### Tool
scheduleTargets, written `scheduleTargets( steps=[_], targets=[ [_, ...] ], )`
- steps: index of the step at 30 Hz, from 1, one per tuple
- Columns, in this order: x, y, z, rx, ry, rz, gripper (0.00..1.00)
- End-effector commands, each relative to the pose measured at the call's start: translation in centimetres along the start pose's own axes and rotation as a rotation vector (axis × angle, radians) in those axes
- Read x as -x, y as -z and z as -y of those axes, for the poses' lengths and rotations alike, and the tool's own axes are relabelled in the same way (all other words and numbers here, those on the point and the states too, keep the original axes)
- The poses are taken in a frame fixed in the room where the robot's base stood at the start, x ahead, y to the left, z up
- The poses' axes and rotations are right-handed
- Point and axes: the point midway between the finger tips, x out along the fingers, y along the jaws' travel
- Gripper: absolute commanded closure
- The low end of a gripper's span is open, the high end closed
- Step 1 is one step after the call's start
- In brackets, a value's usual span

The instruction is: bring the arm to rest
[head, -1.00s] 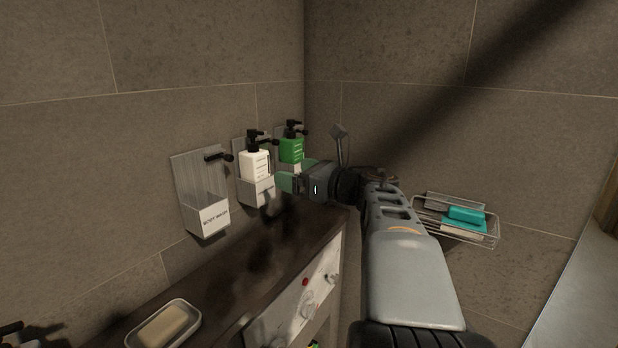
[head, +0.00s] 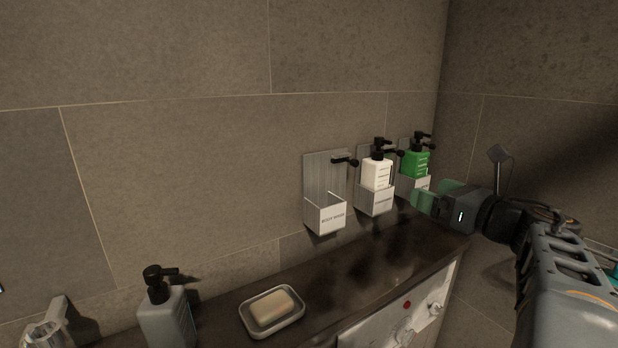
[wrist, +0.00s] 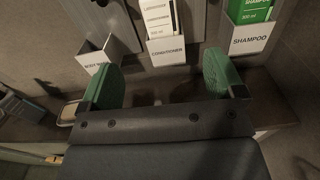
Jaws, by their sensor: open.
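My gripper (head: 432,202) is at the right in the head view, above the far end of the dark counter and in front of the wall holders. Its green fingers are apart with nothing between them in the wrist view (wrist: 160,88). A white pump bottle (head: 377,174) sits in the middle holder, labelled conditioner in the wrist view. A green pump bottle (head: 415,163) sits in the right holder, labelled shampoo. The left holder (head: 325,214), labelled body wash, has no bottle in it. My gripper appears apart from the bottles and holders.
A grey pump bottle (head: 167,316) stands on the counter (head: 225,325) at the lower left. A soap bar (head: 270,307) lies in a dish (head: 246,322) near it. A chrome fixture (head: 48,330) is at the lower left corner. Tiled walls close off the back and right.

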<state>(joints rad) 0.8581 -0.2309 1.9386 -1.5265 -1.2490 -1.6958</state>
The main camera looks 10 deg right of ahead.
Motion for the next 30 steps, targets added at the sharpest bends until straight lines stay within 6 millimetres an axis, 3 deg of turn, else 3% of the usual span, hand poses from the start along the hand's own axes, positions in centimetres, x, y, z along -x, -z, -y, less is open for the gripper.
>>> scheduleTargets(
  steps=[2, 5, 9, 12, 14, 17, 19, 20, 24, 25, 30],
  targets=[
    [0.0, 0.1, 0.6, -0.063, 0.033, -0.002, 0.12],
    [0.3, -0.3, 3.4, -0.253, 0.186, 0.055, 0.12],
    [2.8, 0.7, 9.0, -0.707, 0.503, 0.277, 0.12],
    [4.8, 2.8, 11.4, -1.086, 0.704, 0.488, 0.12],
    [5.9, 4.7, 11.8, -1.317, 0.810, 0.613, 0.12],
    [7.2, 9.0, 10.7, -1.704, 0.985, 0.807, 0.12],
    [7.5, 12.6, 8.5, -1.954, 1.122, 0.926, 0.12],
    [7.4, 14.3, 7.1, -2.062, 1.189, 0.969, 0.12],
    [6.9, 21.0, -1.4, -2.469, 1.545, 1.069, 0.12],
    [6.8, 22.0, -3.4, 2.459, -1.579, -1.037, 0.12],
    [6.5, 25.1, -13.1, 2.212, -1.632, -0.727, 0.12]
  ],
)
